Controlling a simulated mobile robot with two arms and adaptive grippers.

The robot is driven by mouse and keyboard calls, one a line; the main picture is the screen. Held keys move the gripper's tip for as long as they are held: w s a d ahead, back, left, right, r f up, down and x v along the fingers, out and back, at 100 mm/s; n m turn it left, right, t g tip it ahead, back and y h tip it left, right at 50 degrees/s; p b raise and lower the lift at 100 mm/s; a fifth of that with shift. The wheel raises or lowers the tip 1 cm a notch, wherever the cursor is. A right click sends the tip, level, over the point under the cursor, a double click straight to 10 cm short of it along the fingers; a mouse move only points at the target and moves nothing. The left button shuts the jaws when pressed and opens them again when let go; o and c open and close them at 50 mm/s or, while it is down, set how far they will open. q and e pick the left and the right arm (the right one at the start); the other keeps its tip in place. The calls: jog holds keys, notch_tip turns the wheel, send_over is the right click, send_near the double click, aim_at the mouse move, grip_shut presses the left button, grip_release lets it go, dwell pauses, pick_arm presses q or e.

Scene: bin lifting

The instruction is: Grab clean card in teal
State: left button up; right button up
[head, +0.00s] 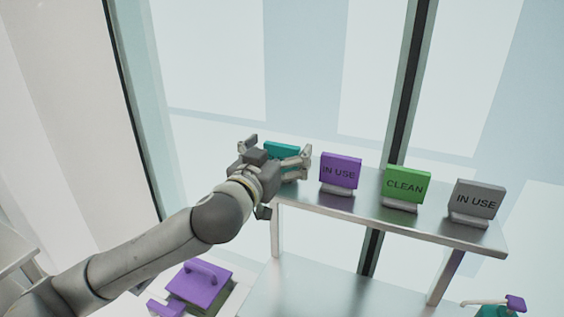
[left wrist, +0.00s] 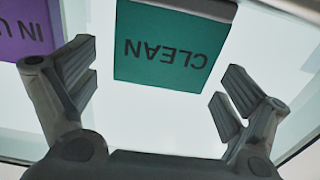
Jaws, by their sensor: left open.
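The teal card (head: 281,150) stands at the left end of the shelf and is mostly hidden behind my left gripper in the head view. In the left wrist view the teal card (left wrist: 172,47) shows upside down with the word CLEAN. My left gripper (head: 284,159) is open, and its fingers also show in the left wrist view (left wrist: 158,88) on either side of the card's lower part in the picture. I see a clear gap between the fingers and the card. My right gripper is not in view.
A purple IN USE card (head: 341,170), a green CLEAN card (head: 405,185) and a grey IN USE card (head: 476,199) stand in holders along the metal shelf (head: 440,234). A purple-lidded bin (head: 200,284) is below at left. A teal and purple object (head: 500,310) is at lower right.

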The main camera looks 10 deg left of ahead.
pick_arm(q)
jog(key=c, duration=1.1)
jog(key=shift+r, duration=0.2)
